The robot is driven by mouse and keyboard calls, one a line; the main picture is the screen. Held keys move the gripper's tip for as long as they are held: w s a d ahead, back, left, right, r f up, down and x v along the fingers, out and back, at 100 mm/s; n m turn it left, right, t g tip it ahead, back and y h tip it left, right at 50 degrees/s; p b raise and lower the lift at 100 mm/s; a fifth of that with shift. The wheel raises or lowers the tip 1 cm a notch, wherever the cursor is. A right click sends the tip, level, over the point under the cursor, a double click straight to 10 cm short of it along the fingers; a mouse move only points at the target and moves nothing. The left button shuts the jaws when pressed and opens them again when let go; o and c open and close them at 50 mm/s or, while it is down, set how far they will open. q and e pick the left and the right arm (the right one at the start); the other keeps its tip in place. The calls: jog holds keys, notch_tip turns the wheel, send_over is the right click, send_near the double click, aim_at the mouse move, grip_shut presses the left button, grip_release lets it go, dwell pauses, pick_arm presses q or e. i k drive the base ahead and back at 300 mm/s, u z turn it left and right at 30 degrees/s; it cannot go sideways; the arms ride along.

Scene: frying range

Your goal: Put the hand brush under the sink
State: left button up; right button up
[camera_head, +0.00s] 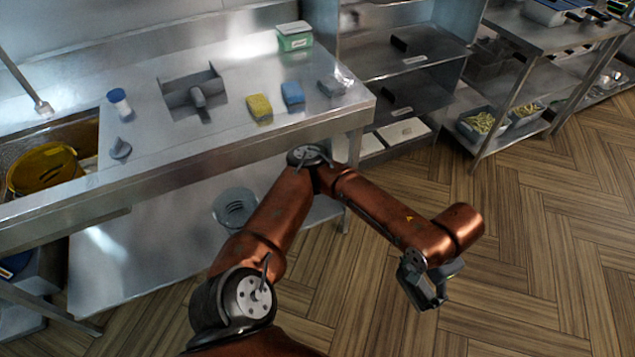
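The sink (88,130) is a basin at the left of the steel counter, with a yellow round vessel in it. The lower shelf (130,255) runs beneath the counter. A grey dustpan-like thing with a stubby handle (195,92) lies on the counter; I cannot make out a separate hand brush with certainty. My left arm comes in from the bottom, left of centre, and bends to the right. Its gripper (425,287) hangs over the floor, apart from the counter; its fingers are too unclear to tell their opening. My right gripper is out of view.
On the counter are a blue-capped bottle (119,103), a yellow sponge (260,108), a blue sponge (292,94), a grey block (330,87) and a green-and-white box (294,37). A clear round container (235,207) stands on the lower shelf. The wooden floor (560,230) at right is clear.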

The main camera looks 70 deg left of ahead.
aim_at(204, 245)
jog(key=k, duration=0.55)
jog(key=u, duration=2)
